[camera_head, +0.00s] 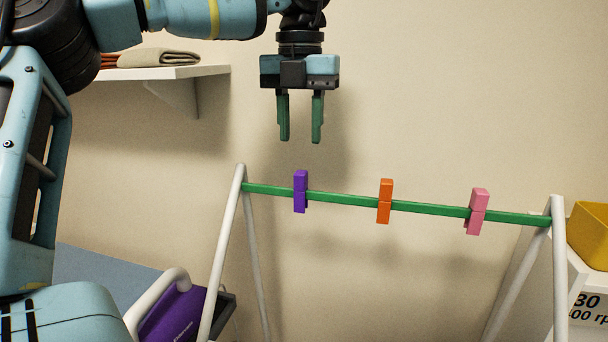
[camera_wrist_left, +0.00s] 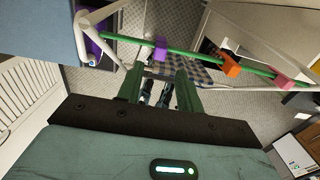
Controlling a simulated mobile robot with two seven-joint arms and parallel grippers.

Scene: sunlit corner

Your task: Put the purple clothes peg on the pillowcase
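The purple clothes peg (camera_head: 300,191) is clipped upright on the left part of a green rail (camera_head: 345,199). It also shows in the left wrist view (camera_wrist_left: 160,47), just beyond the fingertips. My left gripper (camera_head: 300,140) points down above the purple peg, with its two green fingers apart and nothing between them. The gap between fingertips and peg is small. In the left wrist view the fingers (camera_wrist_left: 167,75) are also apart and empty. I cannot make out a pillowcase for certain. My right gripper is not in view.
An orange peg (camera_head: 385,201) and a pink peg (camera_head: 478,211) sit further right on the rail. A white frame (camera_head: 225,250) holds the rail. A shelf (camera_head: 180,73) with folded cloth (camera_head: 158,58) is at upper left. A yellow bin (camera_head: 590,235) is at right, a purple item (camera_head: 175,318) below left.

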